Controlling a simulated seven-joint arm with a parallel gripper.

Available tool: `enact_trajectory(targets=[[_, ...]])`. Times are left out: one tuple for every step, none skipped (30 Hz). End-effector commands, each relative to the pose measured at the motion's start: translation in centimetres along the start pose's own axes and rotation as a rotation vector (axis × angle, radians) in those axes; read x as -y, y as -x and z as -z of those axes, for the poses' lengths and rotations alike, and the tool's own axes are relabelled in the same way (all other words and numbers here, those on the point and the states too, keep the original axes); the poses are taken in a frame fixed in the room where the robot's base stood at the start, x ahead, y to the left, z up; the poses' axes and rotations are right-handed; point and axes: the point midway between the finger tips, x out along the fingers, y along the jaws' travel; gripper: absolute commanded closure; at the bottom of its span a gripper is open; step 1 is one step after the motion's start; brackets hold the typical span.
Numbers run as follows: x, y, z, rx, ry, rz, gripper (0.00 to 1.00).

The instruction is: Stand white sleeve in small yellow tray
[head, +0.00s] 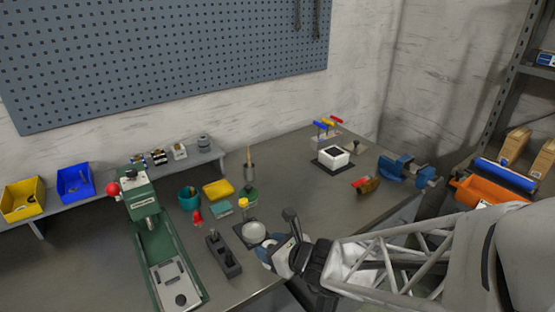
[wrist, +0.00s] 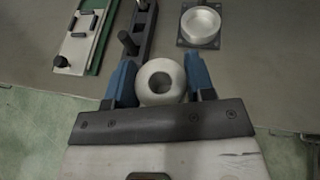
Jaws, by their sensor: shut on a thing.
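The white sleeve (wrist: 160,82) is a short, thick white ring with a round hole, seen end-on in the wrist view. My gripper (wrist: 162,85) is shut on it, with one blue finger on each side. In the head view my gripper (head: 268,254) is at the table's front edge, and the sleeve cannot be made out there. A small yellow tray (head: 217,189) lies on the table in the head view, beyond my gripper and to its left. What is inside it is too small to tell.
A round pale dish on a dark plate (head: 254,232) and a dark block with pegs (head: 223,256) are close to my gripper. A green press (head: 160,245) stands at left. A teal cup (head: 189,197) and a red-topped piece (head: 197,218) stand near the yellow tray.

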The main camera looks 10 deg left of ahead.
Motion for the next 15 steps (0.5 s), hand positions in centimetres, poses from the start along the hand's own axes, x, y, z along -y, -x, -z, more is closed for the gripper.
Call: enact_trajectory(targets=[[0.1, -0.2, -0.3, 0.000, 0.002, -0.004, 0.77], [0.2, -0.4, -0.5, 0.000, 0.003, -0.007, 0.77], [0.3, -0.6, -0.7, 0.000, 0.004, -0.013, 0.77], [0.4, -0.8, -0.9, 0.000, 0.006, -0.017, 0.77], [0.5, -1.0, -1.2, 0.000, 0.008, -0.022, 0.77], [0.6, -1.3, -1.6, 0.000, 0.011, -0.028, 0.77], [0.7, -1.5, -1.8, 0.000, 0.013, -0.034, 0.77], [0.8, -1.8, -2.1, -0.001, 0.016, -0.040, 0.77], [1.0, -2.2, -2.5, 0.000, 0.020, -0.048, 0.77], [1.1, -2.5, -2.9, 0.000, 0.021, -0.054, 0.77], [1.2, -2.7, -3.2, -0.001, 0.025, -0.061, 0.77], [1.4, -3.1, -3.6, 0.000, 0.029, -0.070, 0.77], [1.6, -3.4, -4.0, 0.000, 0.032, -0.077, 0.77], [1.7, -3.8, -4.3, -0.001, 0.034, -0.085, 0.77], [1.8, -4.2, -4.7, 0.000, 0.038, -0.095, 0.77]])
